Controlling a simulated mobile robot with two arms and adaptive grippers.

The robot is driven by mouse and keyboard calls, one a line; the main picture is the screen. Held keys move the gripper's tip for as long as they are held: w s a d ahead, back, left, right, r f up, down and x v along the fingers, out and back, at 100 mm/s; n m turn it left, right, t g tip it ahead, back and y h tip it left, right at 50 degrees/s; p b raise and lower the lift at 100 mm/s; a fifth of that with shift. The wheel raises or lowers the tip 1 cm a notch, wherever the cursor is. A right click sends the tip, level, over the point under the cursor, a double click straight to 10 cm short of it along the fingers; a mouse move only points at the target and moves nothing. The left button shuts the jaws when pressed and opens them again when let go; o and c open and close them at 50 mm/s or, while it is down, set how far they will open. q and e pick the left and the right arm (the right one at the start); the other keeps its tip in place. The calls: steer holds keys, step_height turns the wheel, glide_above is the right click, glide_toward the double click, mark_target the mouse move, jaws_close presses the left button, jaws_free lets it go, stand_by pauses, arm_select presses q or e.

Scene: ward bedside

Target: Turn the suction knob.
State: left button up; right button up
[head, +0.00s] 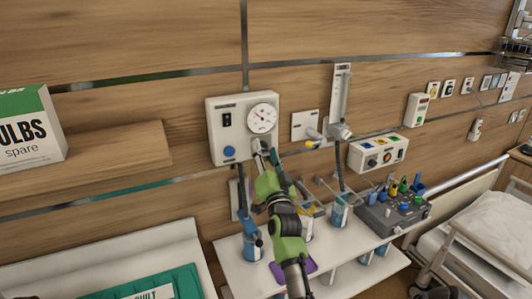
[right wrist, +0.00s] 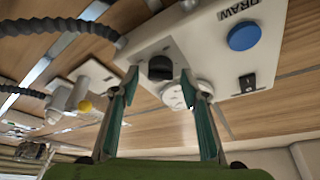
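The white suction panel (head: 217,140) is on the wood wall, with a round gauge (head: 262,118), a black switch and a blue button (head: 230,152). In the right wrist view the panel (right wrist: 207,45) appears upside down, with the dark suction knob (right wrist: 161,68) on its face. My right gripper (head: 265,150) is at the panel's lower right, below the gauge, and largely covers the knob in the head view. In the right wrist view its fingers (right wrist: 160,76) are open, one on each side of the knob, with gaps showing. My left gripper is not in view.
A white shelf (head: 235,277) below holds blue-labelled canisters and a grey caddy (head: 395,216). A flowmeter (head: 340,95) and a white control box (head: 378,153) are on the wall to the right. A spare bulbs box (head: 30,130) stands on a wooden ledge at left. A bed is at far right.

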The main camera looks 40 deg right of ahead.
steer(key=v, duration=1.2)
stand_by(0.6)
